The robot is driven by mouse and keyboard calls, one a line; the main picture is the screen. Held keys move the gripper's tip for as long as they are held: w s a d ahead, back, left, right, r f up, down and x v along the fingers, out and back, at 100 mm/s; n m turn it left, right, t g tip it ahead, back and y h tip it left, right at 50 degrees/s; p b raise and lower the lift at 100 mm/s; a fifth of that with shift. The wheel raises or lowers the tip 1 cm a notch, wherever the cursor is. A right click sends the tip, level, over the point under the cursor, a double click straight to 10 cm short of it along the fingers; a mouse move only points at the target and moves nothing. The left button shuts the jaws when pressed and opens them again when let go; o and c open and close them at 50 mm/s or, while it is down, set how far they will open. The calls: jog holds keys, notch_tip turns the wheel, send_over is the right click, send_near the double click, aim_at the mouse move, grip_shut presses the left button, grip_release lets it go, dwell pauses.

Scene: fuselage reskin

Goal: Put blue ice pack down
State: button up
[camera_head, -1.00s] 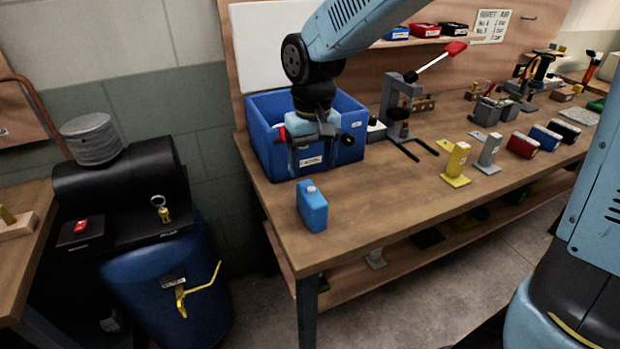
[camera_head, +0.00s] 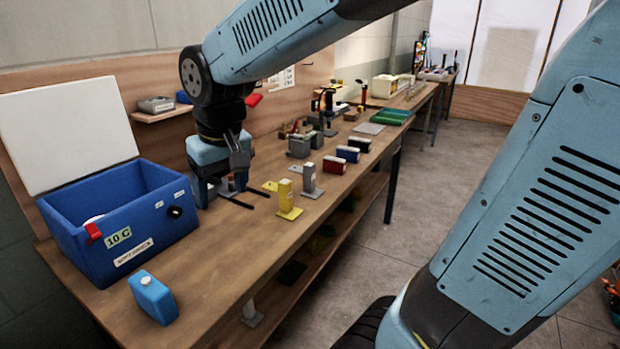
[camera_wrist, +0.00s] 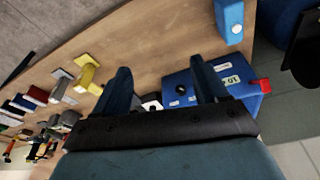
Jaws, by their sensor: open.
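The blue ice pack (camera_head: 153,297) stands upright on the wooden bench (camera_head: 225,262), near the front left corner and in front of the blue cooler box. It also shows in the wrist view (camera_wrist: 229,20), at the top right. My gripper (camera_head: 238,165) is above the bench to the right of the cooler box, apart from the ice pack. In the wrist view its two fingers (camera_wrist: 162,85) are spread with nothing held between them.
The open blue cooler box (camera_head: 120,243) stands at the bench's left end. A yellow bracket (camera_head: 287,200) and a grey one (camera_head: 309,180) stand right of my gripper. Red (camera_head: 334,165) and dark blue (camera_head: 348,154) packs stand beyond. Bare bench lies right of the ice pack.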

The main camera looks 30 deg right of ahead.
jog(key=s+d+r+m+t, duration=0.2)
jog(key=s+d+m+t, duration=0.1)
jog(key=s+d, duration=0.6)
jog(key=d, duration=0.4)
jog(key=shift+s+d+r+h, duration=0.15)
jog(key=shift+s+r+h, duration=0.05)
jog(key=shift+r+h, duration=0.2)
jog(key=shift+o, duration=0.4)
